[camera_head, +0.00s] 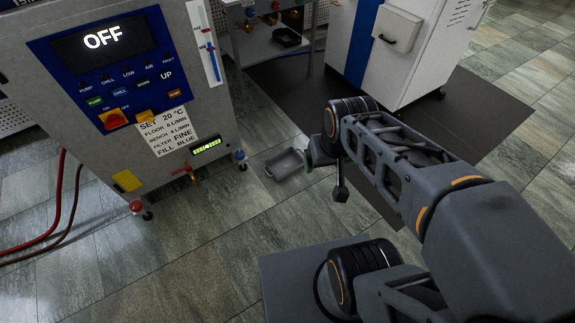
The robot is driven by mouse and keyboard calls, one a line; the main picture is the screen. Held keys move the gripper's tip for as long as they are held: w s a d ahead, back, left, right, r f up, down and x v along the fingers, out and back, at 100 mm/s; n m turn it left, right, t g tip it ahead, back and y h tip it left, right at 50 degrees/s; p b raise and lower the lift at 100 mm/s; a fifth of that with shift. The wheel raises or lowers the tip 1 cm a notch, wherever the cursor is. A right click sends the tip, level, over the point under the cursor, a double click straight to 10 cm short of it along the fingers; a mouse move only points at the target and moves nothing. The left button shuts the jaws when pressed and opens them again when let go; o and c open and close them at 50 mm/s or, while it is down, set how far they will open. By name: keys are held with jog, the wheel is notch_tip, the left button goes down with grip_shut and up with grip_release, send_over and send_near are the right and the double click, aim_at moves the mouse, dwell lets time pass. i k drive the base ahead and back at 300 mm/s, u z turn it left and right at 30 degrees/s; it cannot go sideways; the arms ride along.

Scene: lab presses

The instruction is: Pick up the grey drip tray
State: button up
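The grey drip tray (270,172) lies on the tiled floor, to the right of the chiller cabinet's lower corner. It is a shallow open box and looks empty. My gripper (325,172) is just right of the tray in the picture, partly hidden by my own wrist.
The chiller cabinet (60,120), its display reading OFF, stands at left with a red-handled drain tap (190,173). Red hoses (52,215) run along the floor at left. A black tray (287,38) sits on a stand behind. A white cabinet (400,50) stands on a dark mat (480,115).

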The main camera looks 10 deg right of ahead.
aim_at(282, 164)
jog(key=k, duration=0.6)
jog(key=u, duration=0.65)
jog(key=i, duration=0.7)
jog(key=u, duration=0.5)
jog(key=i, duration=0.85)
jog(key=z, duration=1)
jog(key=i, duration=0.75)
jog(key=z, duration=0.85)
